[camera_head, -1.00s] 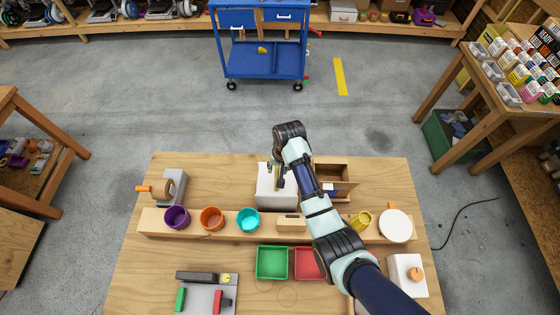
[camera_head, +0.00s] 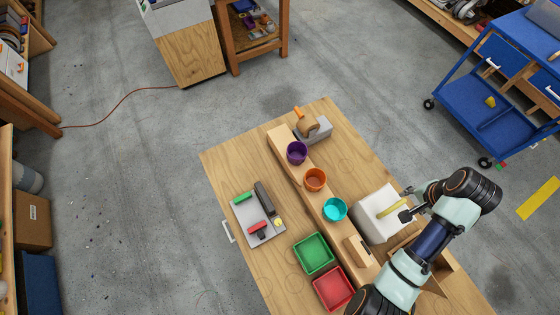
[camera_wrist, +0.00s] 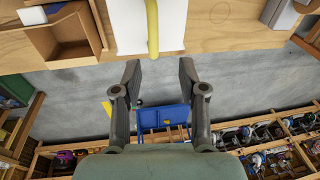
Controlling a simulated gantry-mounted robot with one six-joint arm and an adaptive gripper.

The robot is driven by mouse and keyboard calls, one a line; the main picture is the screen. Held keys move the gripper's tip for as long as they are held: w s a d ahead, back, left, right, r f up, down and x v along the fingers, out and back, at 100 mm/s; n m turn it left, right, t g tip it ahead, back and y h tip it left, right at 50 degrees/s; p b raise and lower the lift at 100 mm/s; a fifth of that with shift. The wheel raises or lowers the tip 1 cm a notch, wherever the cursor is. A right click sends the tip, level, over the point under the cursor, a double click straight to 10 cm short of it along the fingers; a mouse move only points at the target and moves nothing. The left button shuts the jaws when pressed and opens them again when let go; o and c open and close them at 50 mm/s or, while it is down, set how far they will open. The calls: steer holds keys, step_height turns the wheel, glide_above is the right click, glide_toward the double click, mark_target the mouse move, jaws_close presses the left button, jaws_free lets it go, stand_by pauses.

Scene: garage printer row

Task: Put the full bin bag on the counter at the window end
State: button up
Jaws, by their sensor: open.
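No full bin bag can be made out in the current views. I cannot tell which surface is the counter at the window end; no window shows. My gripper (camera_head: 405,204) is open above a white block (camera_head: 372,214) on the wooden worktable (camera_head: 235,165). In the wrist view my gripper (camera_wrist: 158,72) has its two fingers spread with nothing held between them. A yellow bar (camera_wrist: 152,28) lies across the white block, its end just beyond the fingertips.
The worktable holds purple (camera_head: 297,153), orange (camera_head: 315,180) and teal (camera_head: 334,209) cups, and green (camera_head: 314,253) and red (camera_head: 334,288) trays. A blue cart (camera_head: 490,105) stands at right. A wooden cabinet (camera_head: 190,60) stands at the back. Open concrete floor lies left.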

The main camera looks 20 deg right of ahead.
steer(key=w+a+r+n+t+h, duration=0.1)
steer(key=w+a+r+n+t, duration=0.2)
steer(key=w+a, duration=0.55)
steer(key=w+a+r+n+t+h, duration=0.15)
steer(key=w+a+r+n, duration=0.35)
steer(key=a, duration=0.6)
steer(key=a+r+n+t+y, duration=0.1)
steer(key=a+r+n+t, duration=0.2)
steer(key=a, duration=0.8)
steer(key=a+r+n+t+y, duration=0.2)
steer(key=a+r+n+t, duration=0.1)
steer(key=a+r, duration=0.5)
steer(key=a+n, duration=0.1)
steer(key=a, duration=0.2)
steer(key=shift+a, duration=0.2)
steer(key=shift+o, duration=0.5)
steer(key=shift+y, duration=0.25)
